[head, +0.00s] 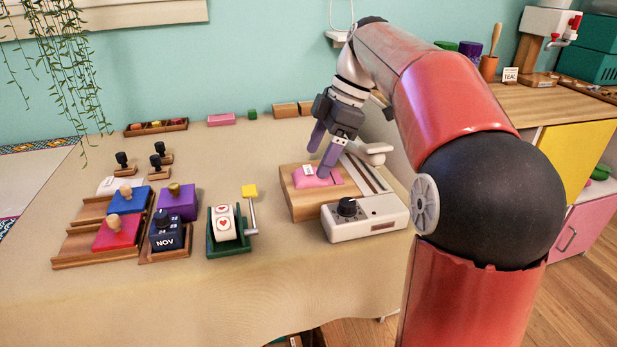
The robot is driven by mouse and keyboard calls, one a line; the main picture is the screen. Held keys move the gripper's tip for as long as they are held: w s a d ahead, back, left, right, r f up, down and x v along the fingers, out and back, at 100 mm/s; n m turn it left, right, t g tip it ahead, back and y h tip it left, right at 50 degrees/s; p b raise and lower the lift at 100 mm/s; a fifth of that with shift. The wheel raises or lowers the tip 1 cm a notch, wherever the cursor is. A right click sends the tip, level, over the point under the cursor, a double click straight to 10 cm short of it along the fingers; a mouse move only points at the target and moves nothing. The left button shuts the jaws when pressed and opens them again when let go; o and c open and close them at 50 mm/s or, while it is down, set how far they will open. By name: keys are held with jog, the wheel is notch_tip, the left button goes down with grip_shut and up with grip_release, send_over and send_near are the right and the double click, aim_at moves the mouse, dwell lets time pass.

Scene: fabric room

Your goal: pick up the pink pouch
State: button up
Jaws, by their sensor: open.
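The pink pouch (312,179) lies on a wooden block (302,203) on the table, with a small white tag on its top. My gripper (320,160) is above and at the pouch, its two purple fingers spread apart. The right finger reaches down over the pouch's right part and hides some of it. The left finger is higher, above the pouch's far side. I cannot tell whether the fingers touch the pouch.
A white device with a black knob (364,215) stands right in front of the block. A green-based roll dispenser (226,230) and stamp racks (85,243) stand to the left. The table (270,285) is clear in front.

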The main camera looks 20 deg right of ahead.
aim_at(312, 170)
jog(key=shift+x, duration=1.5)
jog(key=c, duration=1.1)
jog(key=shift+o, duration=0.2)
jog(key=shift+r, duration=0.15)
